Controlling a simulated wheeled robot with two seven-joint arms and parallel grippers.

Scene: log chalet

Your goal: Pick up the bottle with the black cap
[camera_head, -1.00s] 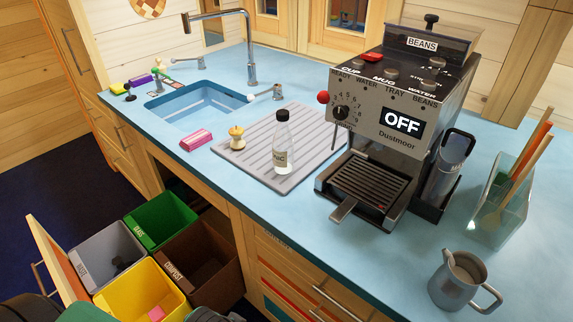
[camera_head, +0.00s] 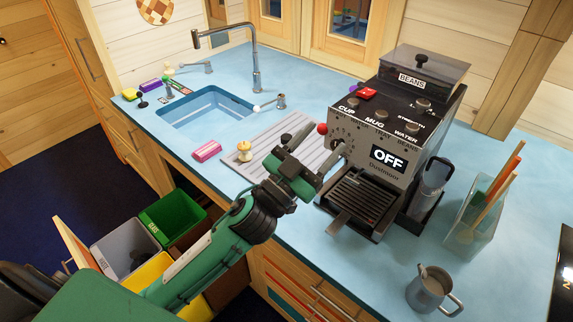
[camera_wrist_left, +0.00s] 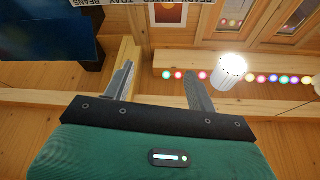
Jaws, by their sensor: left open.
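The bottle's black cap (camera_head: 286,138) shows just left of my left gripper in the head view. Its body is hidden behind the gripper. My left gripper (camera_head: 318,150) is over the grey drying mat, its two fingers apart and pointing up and right towards the coffee machine. I see nothing held between them. The wrist view shows the open fingers (camera_wrist_left: 160,82) too, with wooden wall and lights beyond and no bottle. I cannot tell the exact gap between gripper and bottle. My right gripper is out of view.
The coffee machine (camera_head: 392,150) stands close right of the gripper. An apple core (camera_head: 244,152) and pink sponge (camera_head: 207,151) lie to its left, before the sink (camera_head: 205,108). A metal jug (camera_head: 430,288) is at front right. Open bins (camera_head: 168,222) are below.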

